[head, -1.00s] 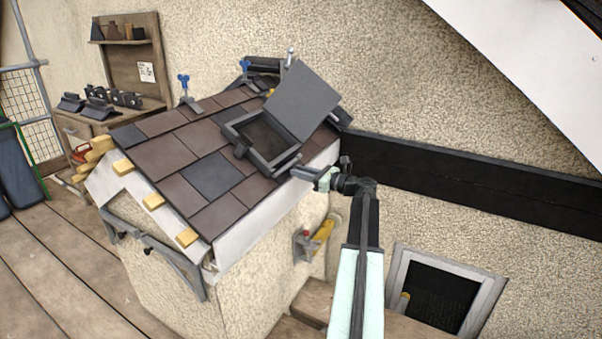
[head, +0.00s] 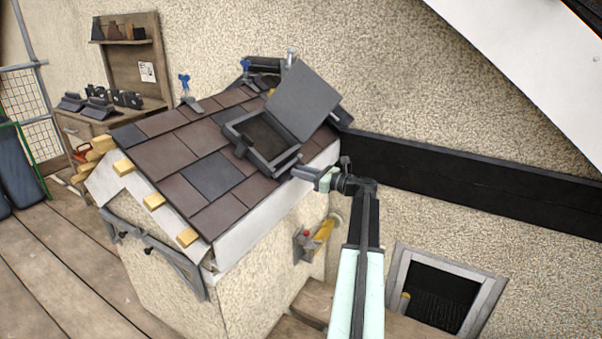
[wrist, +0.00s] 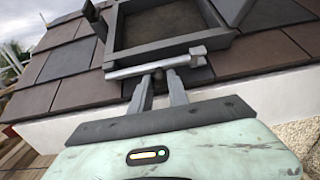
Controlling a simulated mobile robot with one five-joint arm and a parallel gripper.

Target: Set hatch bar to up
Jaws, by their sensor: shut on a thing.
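The roof hatch (head: 240,126) has a dark square frame, and its flat lid (head: 304,100) stands raised and tilted back. The hatch bar (wrist: 128,72) is a grey rod along the lower edge of the frame, with a block at its right end. In the wrist view it lies roughly crosswise, at the frame's edge. My gripper (wrist: 160,79) is shut on the bar, its two fingers meeting it from below. In the head view my gripper (head: 303,173) reaches in from the right at the roof's lower edge, and the fingertips are too small to make out there.
Brown and dark tiles (head: 165,158) surround the hatch. A white fascia (head: 240,230) runs below the roof edge. A dark board (head: 450,165) on the wall lies right of my arm. A yellow tool (head: 323,231) hangs below the eave. A bench (head: 90,120) stands at the back left.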

